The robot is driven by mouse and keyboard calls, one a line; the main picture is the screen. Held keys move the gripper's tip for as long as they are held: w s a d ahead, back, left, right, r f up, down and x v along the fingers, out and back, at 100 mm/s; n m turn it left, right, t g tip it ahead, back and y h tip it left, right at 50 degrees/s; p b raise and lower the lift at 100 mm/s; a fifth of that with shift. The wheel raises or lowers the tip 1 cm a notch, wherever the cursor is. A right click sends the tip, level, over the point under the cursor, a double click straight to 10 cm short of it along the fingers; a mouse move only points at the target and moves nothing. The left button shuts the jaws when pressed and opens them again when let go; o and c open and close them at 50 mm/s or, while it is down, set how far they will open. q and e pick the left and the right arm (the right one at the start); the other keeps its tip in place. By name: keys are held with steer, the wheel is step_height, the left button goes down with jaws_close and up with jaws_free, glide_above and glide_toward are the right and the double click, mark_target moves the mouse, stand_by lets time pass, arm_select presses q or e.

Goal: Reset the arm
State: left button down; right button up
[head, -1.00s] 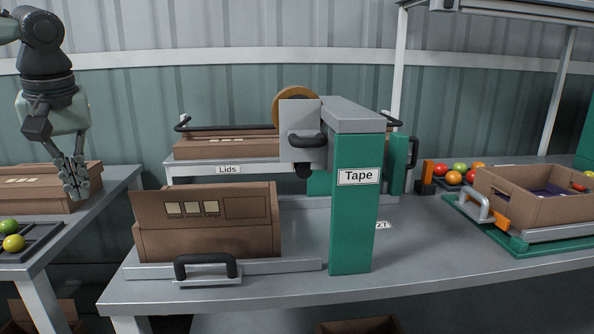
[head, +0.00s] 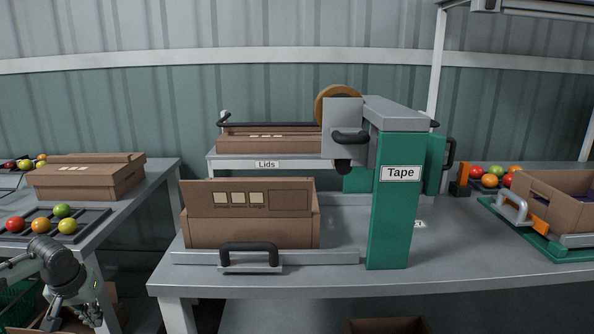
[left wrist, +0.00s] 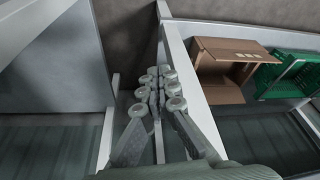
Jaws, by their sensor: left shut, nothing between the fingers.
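My left gripper (head: 92,314) is low at the left of the head view, in front of the left table and beside the gap between the tables. Part of my own arm covers it there. In the left wrist view its fingers (left wrist: 158,92) are together, with nothing between them. They point down past a pale table edge or rail toward the floor. My right gripper is in neither view.
A taping machine (head: 389,220) stands on the middle table (head: 300,284), with an open-lidded carton (head: 250,233) beside it. A closed carton (head: 85,182) and a tomato tray (head: 95,224) sit on the left table. Below are an open carton (left wrist: 222,86) and green crates (left wrist: 285,75).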

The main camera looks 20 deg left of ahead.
arm_select(q)
steer(key=s+d+f+m, duration=0.1)
steer(key=s+d+f, duration=0.25)
steer(key=f, duration=0.45)
steer(key=s+d+f+m, duration=0.2)
steer(key=s+d+f, duration=0.15)
steer(key=f, duration=0.35)
steer(key=s+d+f+m, duration=0.1)
steer(key=s+d+f, duration=0.25)
steer(key=f, duration=0.45)
steer(key=s+d+f+m, duration=0.1)
steer(key=s+d+f, duration=0.1)
steer(key=d, duration=0.5)
steer(key=s+d+f+m, duration=0.2)
steer(key=d+f, duration=0.3)
steer(key=d, duration=0.2)
steer(key=s+d+f+m+h, duration=0.1)
steer(key=s+d+f, duration=0.1)
steer(key=d+f, duration=0.2)
steer(key=d, duration=0.3)
steer(key=shift+f+m, duration=0.15)
steer(key=shift+m, duration=0.25)
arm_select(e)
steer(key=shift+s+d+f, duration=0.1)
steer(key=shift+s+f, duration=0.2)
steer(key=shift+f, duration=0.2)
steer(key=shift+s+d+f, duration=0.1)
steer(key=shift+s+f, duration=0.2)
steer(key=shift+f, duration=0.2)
